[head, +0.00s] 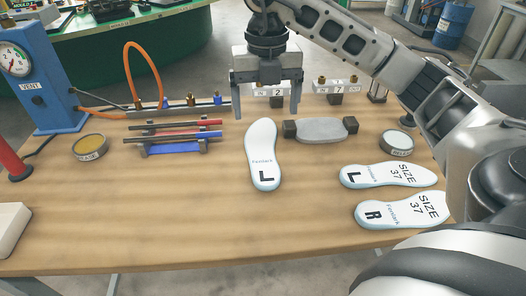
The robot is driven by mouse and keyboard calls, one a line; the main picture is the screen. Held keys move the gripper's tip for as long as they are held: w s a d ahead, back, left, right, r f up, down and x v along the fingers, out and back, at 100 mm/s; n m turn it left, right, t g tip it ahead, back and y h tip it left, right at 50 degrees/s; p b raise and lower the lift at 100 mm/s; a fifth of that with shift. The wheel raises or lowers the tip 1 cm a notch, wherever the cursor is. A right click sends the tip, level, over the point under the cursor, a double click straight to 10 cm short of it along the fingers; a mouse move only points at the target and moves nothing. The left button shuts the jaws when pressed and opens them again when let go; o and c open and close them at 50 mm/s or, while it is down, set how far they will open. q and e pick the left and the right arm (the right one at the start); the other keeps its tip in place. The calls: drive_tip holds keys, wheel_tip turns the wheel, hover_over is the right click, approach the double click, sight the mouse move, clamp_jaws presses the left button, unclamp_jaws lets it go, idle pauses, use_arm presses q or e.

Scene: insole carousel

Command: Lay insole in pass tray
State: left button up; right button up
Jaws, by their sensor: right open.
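A white insole (263,155) marked L lies on the wooden table, upright in the picture, near the middle. Two more white insoles lie at the right, one marked L (388,175) and one marked R (401,209), both reading SIZE 37. My right gripper (266,116) points down with its fingers wide apart, above and behind the middle insole's far end. My left gripper is out of view. I cannot pick out a pass tray; a white block-like thing (12,228) is cut off at the left edge.
A blue vent box with a gauge (38,75) stands at the left back. A rack with red and black rods (174,137), a round tin (90,146), a grey pad between dark blocks (320,130) and a second tin (396,142) stand on the table.

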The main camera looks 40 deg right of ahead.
hover_over(265, 171)
wheel_tip(265, 171, down, 11)
drive_tip(key=shift+d+r, duration=0.1)
drive_tip(key=shift+r, duration=0.1)
drive_tip(key=shift+f+p, duration=0.3)
drive_tip(key=shift+f, duration=2.3)
drive_tip(key=c, duration=1.2)
drive_tip(key=shift+o, duration=0.2)
drive_tip(key=shift+r, duration=0.5)
wheel_tip(265, 171, up, 2)
drive_tip(key=shift+r, duration=0.15)
drive_tip(key=s+a+r+b, duration=0.1)
drive_tip(key=s+a+r, duration=0.7)
drive_tip(key=s, duration=0.3)
drive_tip(key=shift+s+a+r, duration=0.2)
drive_tip(key=shift+r, duration=0.65)
